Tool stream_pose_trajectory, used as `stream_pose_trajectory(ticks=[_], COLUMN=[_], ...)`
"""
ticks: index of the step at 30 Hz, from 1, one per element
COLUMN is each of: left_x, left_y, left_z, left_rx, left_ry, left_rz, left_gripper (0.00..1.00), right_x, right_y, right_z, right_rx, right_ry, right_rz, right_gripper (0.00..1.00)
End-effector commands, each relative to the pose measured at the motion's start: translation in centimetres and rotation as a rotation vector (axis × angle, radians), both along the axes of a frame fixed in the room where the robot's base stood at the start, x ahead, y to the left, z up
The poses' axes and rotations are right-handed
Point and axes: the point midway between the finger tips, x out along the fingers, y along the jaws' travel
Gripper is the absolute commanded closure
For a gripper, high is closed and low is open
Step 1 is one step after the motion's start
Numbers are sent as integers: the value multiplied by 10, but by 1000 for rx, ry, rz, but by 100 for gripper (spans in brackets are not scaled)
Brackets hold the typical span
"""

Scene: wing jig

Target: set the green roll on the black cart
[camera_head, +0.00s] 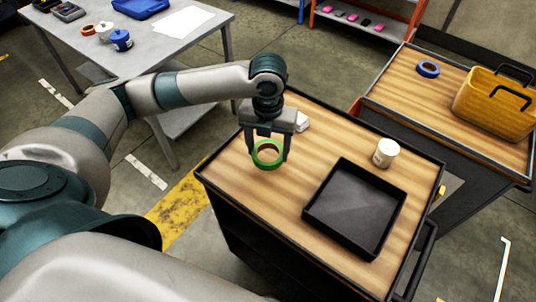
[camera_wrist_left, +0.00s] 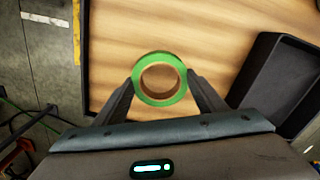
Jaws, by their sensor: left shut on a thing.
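The green roll (camera_head: 268,155) is a ring of green tape with a brown core. My left gripper (camera_head: 268,150) is shut on it, one finger on each side, over the left part of the black cart's (camera_head: 300,190) wooden top. In the left wrist view the green roll (camera_wrist_left: 160,78) sits between the fingertips of the left gripper (camera_wrist_left: 160,88), with the wood surface behind it. I cannot tell whether the roll touches the cart top. My right gripper is not in view.
A black tray (camera_head: 354,207) and a white jar (camera_head: 386,152) stand on the cart's right side. A small white item (camera_head: 302,121) lies behind the gripper. The cart's front left top is clear.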

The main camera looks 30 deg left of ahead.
Motion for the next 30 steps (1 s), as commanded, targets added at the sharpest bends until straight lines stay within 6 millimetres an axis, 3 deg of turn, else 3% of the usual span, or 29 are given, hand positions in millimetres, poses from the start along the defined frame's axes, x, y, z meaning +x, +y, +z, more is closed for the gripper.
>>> stream_pose_trajectory(ticks=[8,18,30], left_x=[0,0,0], left_y=[0,1,0], left_z=[-4,-38,-43], left_rx=[0,1,1], left_ry=[2,2,1], left_rz=[1,1,0], left_gripper=[58,58,58], right_x=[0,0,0], right_y=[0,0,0], right_z=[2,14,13], right_rx=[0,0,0], right_ry=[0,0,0], right_rz=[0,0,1], right_gripper=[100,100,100])
